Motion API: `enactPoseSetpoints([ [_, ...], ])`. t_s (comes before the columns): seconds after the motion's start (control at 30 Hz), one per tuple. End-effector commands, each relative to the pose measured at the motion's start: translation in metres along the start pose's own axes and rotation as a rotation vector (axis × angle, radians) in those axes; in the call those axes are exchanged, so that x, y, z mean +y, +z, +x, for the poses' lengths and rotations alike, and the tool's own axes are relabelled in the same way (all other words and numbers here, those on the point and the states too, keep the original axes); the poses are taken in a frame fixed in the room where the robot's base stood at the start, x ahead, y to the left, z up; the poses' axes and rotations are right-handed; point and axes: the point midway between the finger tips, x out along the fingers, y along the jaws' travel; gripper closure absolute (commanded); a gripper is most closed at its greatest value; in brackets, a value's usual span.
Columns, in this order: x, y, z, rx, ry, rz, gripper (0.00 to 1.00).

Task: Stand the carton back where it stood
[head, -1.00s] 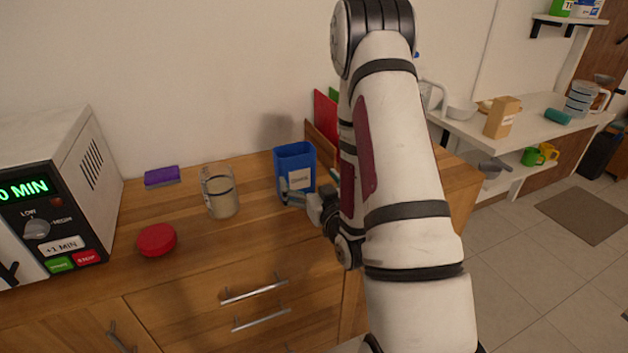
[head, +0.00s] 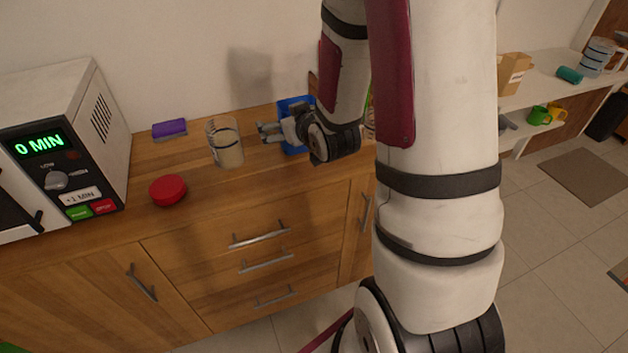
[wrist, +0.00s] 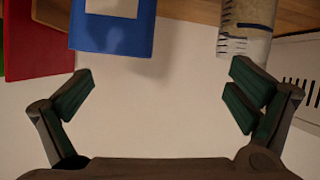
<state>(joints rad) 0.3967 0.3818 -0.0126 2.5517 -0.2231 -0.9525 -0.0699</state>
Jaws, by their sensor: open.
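The blue carton (head: 288,105) stands upright on the wooden counter by the wall, right of the glass jar, partly hidden behind my gripper in the head view. In the wrist view the carton (wrist: 112,35) is at the top, left of centre, with part of its white label showing. My gripper (head: 264,133) is in front of the carton, its fingers pointing left toward the jar. In the wrist view my gripper (wrist: 160,95) is open, with nothing between its fingers. The carton appears apart from the fingers.
A glass jar (head: 225,145) stands left of the carton, and in the wrist view the jar (wrist: 246,22) is top right. A red item (wrist: 38,45) is beside the carton.

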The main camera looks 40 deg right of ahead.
Motion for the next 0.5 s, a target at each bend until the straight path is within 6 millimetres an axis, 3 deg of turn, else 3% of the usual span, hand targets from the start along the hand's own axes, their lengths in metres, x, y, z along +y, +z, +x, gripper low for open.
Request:
enactPoseSetpoints([
  [0.03,-0.007,-0.013,-0.010,-0.032,-0.007,-0.012,0.00],
  [0.27,-0.034,-0.033,-0.069,-0.247,-0.032,-0.029,0.00],
  [0.5,-0.063,-0.035,-0.162,-0.469,-0.074,-0.027,0.00],
])
